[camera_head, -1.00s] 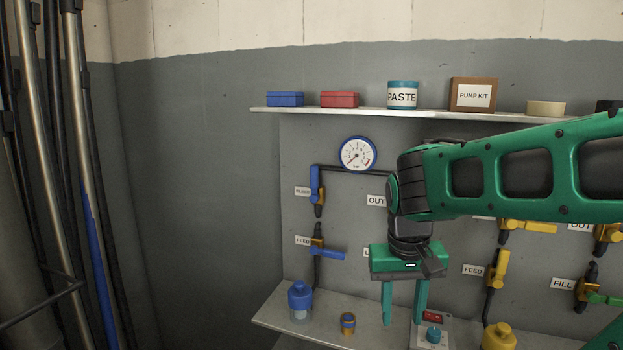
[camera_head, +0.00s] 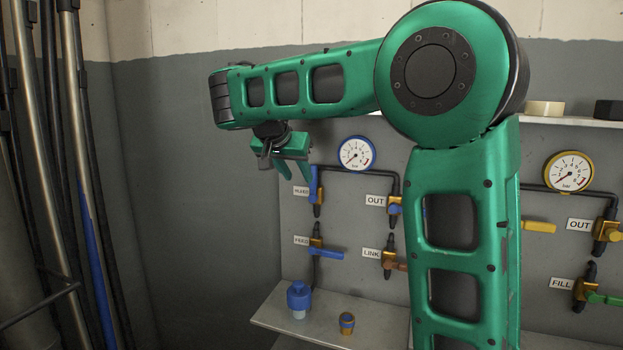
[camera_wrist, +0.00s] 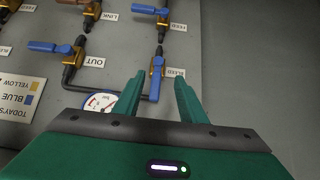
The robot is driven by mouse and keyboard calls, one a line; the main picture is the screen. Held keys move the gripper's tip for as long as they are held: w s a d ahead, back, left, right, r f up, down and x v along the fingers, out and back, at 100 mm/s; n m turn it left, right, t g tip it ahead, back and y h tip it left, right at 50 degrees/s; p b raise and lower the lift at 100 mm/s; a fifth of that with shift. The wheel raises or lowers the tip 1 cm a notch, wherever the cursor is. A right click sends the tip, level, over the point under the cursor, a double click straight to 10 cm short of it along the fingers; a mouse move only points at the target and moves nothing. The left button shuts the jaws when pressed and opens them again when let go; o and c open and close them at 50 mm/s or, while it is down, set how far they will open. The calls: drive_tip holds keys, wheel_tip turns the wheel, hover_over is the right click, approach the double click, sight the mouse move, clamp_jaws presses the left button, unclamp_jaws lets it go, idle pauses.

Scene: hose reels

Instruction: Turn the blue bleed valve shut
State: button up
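The bleed valve has a blue lever (camera_head: 313,183), upright along its pipe beside the BLEED label (camera_head: 300,191) in the head view. The wrist view is inverted; there the bleed valve's blue lever (camera_wrist: 155,86) lies in line with the pipe. My gripper (camera_head: 296,174) is just above and left of the bleed lever in the head view, pointing down toward the panel. In the wrist view my gripper (camera_wrist: 160,79) is open, its fingers framing the bleed lever from either side. Nothing is held. Whether a finger touches the lever cannot be told.
A blue-rimmed gauge (camera_head: 357,153) is right of the bleed valve. The blue feed lever (camera_head: 325,253) sticks out sideways below. The OUT valve (camera_wrist: 75,52) has a blue lever too. A shelf (camera_head: 367,317) below holds a blue bottle (camera_head: 299,299) and a small knob-like item (camera_head: 346,322).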

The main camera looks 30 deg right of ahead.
sight(312, 172)
drive_tip(key=w+d, duration=0.2)
drive_tip(key=d, duration=0.1)
drive_tip(key=w+d+f, duration=0.1)
drive_tip(key=w+d, duration=0.1)
drive_tip(key=d, duration=0.1)
drive_tip(key=w+d+f, duration=0.1)
drive_tip(key=w+d, duration=0.1)
drive_tip(key=shift+w+d+f, duration=0.25)
drive_tip(key=shift+w+d, duration=0.05)
drive_tip(key=shift+d, duration=0.1)
drive_tip(key=shift+w+d+f, duration=0.35)
drive_tip(key=shift+d+f, duration=0.05)
drive_tip(key=shift+f, duration=0.1)
clamp_jaws()
